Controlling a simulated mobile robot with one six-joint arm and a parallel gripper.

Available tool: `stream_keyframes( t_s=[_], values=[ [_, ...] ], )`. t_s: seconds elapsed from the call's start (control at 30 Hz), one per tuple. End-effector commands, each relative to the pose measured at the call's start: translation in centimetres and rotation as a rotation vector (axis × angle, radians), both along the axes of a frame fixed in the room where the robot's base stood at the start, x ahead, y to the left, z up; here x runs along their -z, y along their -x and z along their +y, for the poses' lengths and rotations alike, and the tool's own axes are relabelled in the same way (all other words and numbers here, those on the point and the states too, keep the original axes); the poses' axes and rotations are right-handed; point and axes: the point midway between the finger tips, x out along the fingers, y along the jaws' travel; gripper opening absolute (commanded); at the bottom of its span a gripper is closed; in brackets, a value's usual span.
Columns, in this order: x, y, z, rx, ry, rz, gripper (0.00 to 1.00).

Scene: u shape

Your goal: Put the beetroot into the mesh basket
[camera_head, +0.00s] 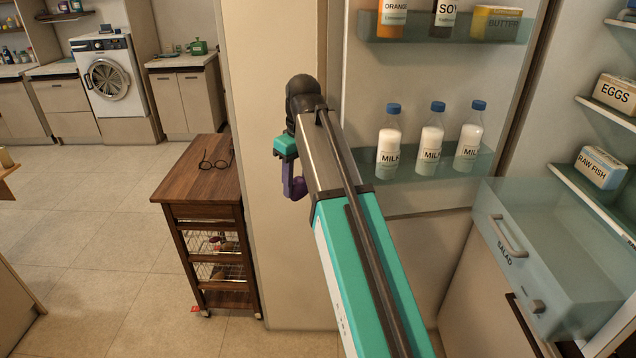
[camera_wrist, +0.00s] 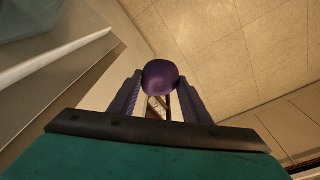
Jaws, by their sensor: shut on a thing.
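The beetroot (camera_wrist: 160,76) is a dark purple, round thing held between the two purple fingers of my gripper (camera_wrist: 160,85) in the wrist view. In the head view my gripper (camera_head: 293,187) hangs at the end of my arm, in front of the fridge's left side panel; the beetroot is hard to tell from the fingers there. A wire mesh basket (camera_head: 208,238) sits in the wooden trolley under its top, to the left of and below my gripper. Some reddish items show inside the basket, too small to name.
On the right stands the open fridge with milk bottles (camera_head: 431,138) and a pulled-out salad drawer (camera_head: 550,225). Free tiled floor (camera_head: 100,240) lies left of the trolley.

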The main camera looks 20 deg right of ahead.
Motion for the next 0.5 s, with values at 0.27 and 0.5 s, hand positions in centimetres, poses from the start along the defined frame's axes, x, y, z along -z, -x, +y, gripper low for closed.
stream_keyframes(
  t_s=[0.27, 0.5],
  values=[
    [0.7, -0.6, 1.8, 0.016, 0.001, 0.001, 0.18],
    [0.7, -0.6, 2.2, 0.009, 0.000, 0.000, 0.18]
  ],
)
